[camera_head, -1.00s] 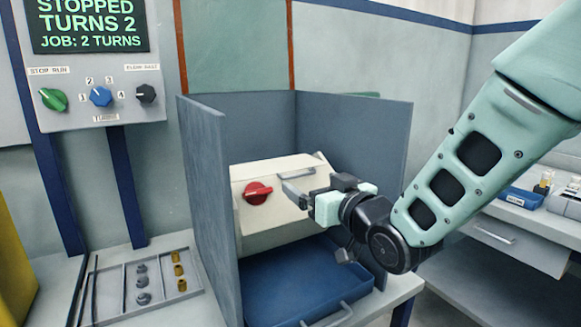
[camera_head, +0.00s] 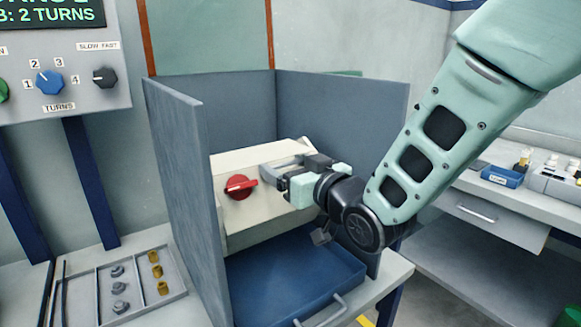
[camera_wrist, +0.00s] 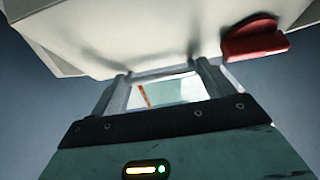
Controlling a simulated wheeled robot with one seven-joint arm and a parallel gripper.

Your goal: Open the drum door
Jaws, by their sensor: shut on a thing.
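The drum (camera_head: 265,220) is a cream, box-shaped body inside grey screen panels. A red knob (camera_head: 240,187) sits on its front face; it also shows at the upper right of the wrist view (camera_wrist: 255,40). The drum door appears closed. My gripper (camera_head: 272,170) reaches in from the right at the drum's upper front. In the wrist view its two fingers (camera_wrist: 165,80) are closed on the grey door handle (camera_wrist: 165,72), a bar along the drum's edge. The fingers partly hide the handle in the head view.
A blue tray (camera_head: 300,280) with a handle lies below the drum. Grey panels (camera_head: 185,190) stand left, behind and right of it. A parts tray (camera_head: 135,285) lies at left, under a control panel (camera_head: 65,65). A bench (camera_head: 500,215) stands at right.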

